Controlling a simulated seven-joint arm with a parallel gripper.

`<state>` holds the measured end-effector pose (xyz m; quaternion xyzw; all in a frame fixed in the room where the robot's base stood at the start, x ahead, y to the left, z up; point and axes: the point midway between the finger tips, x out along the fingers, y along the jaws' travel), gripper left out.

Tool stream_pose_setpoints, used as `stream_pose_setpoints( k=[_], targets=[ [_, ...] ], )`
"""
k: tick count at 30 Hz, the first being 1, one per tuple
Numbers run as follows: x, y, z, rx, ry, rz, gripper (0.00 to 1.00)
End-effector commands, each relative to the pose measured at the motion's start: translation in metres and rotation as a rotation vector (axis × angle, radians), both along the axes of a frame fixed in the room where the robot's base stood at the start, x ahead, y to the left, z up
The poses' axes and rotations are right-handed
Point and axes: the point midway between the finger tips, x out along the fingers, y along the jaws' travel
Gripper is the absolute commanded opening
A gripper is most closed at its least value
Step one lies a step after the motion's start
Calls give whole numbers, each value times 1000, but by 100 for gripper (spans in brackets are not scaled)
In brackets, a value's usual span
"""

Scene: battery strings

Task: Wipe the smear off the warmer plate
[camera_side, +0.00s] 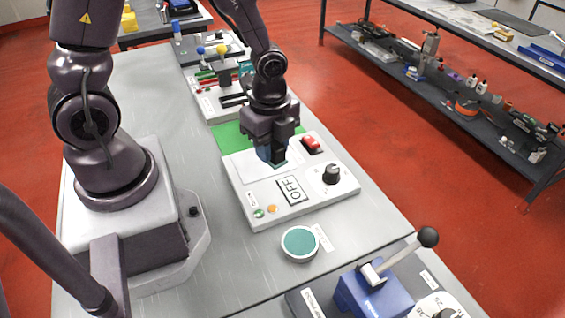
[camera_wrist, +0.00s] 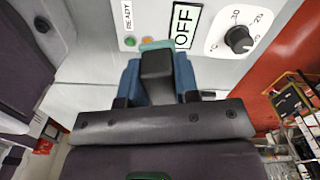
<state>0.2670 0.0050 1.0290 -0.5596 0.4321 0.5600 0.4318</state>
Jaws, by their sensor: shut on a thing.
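My gripper (camera_side: 271,152) is shut on a dark block with a teal pad at its lower end, the wiper (camera_wrist: 156,68). Blue fingers flank it in the wrist view. The wiper is low over the left part of the warmer's white panel, at the pale flat warmer plate (camera_side: 246,166); I cannot tell if the pad touches it. The panel carries an OFF sign (camera_side: 292,190), a dark knob (camera_side: 331,174) and a red switch (camera_side: 312,143). I see no smear; the gripper and wiper hide part of the plate.
A round white dish with a teal top (camera_side: 300,242) stands in front of the panel. A blue device with a black-knobbed lever (camera_side: 428,237) is at the front right. A green mat (camera_side: 229,137) and another panel (camera_side: 215,100) lie behind.

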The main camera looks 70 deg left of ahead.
Motion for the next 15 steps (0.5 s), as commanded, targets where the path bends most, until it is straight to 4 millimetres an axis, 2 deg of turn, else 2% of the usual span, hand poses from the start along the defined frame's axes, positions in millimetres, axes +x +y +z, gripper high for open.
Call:
stream_pose_setpoints(
  k=[1,3,9,12,15],
  targets=[
    [-1,17,-2,-1,2,27,10],
    [-2,36,-5,-2,1,41,10],
    [-7,81,-12,-2,-1,12,10],
    [-8,96,-14,-3,-2,-40,10],
    [-5,101,-14,-3,-3,-149,10]
  ],
)
